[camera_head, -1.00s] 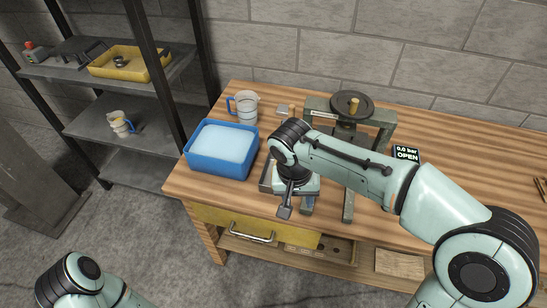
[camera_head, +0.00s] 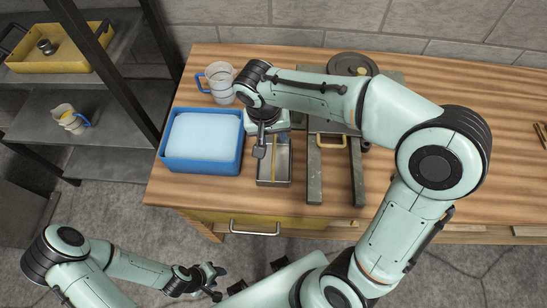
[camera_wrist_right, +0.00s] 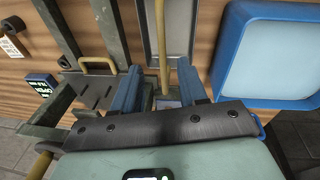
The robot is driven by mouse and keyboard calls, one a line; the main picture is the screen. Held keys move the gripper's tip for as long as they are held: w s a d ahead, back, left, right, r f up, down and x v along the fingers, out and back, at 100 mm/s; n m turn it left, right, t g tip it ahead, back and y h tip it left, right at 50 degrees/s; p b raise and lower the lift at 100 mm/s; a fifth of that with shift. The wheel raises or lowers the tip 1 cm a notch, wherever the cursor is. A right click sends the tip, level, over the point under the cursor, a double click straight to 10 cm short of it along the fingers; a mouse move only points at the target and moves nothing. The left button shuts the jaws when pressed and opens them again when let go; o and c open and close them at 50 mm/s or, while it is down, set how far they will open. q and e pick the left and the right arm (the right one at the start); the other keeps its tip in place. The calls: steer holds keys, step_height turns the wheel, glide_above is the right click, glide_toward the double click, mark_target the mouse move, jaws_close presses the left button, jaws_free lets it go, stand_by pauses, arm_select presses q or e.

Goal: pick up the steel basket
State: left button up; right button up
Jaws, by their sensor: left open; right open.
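The steel basket, a narrow grey metal tray (camera_head: 281,168), sits on the bench beside the blue bin, partly hidden by my right arm. A thin brass-coloured bar runs along above it. In the right wrist view the basket (camera_wrist_right: 181,30) lies ahead of my right gripper (camera_wrist_right: 159,68). Its blue fingers are apart, one on each side of the bar, and I cannot tell whether they touch it. In the head view the right fingers are mostly hidden. My left gripper (camera_head: 207,279) is open and empty, low in front of the bench, away from the basket.
The blue bin (camera_head: 165,160) with a pale filling stands just left of the basket. A jug (camera_head: 219,85) is behind it. A press frame (camera_head: 358,170) with a brass-handled plate (camera_head: 331,139) stands close on the right. A shelf rack (camera_head: 30,80) is at the left.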

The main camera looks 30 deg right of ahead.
mark_target(274, 142)
steer(key=f, duration=0.2)
steer(key=d+f, duration=0.1)
steer(key=f, duration=0.2)
steer(key=w+f, duration=0.1)
steer(key=f, duration=0.1)
steer(key=shift+d+f, duration=0.15)
steer(key=shift+f, duration=0.15)
steer(key=shift+c, duration=0.2)
steer(key=shift+r, duration=0.1)
jaws_close()
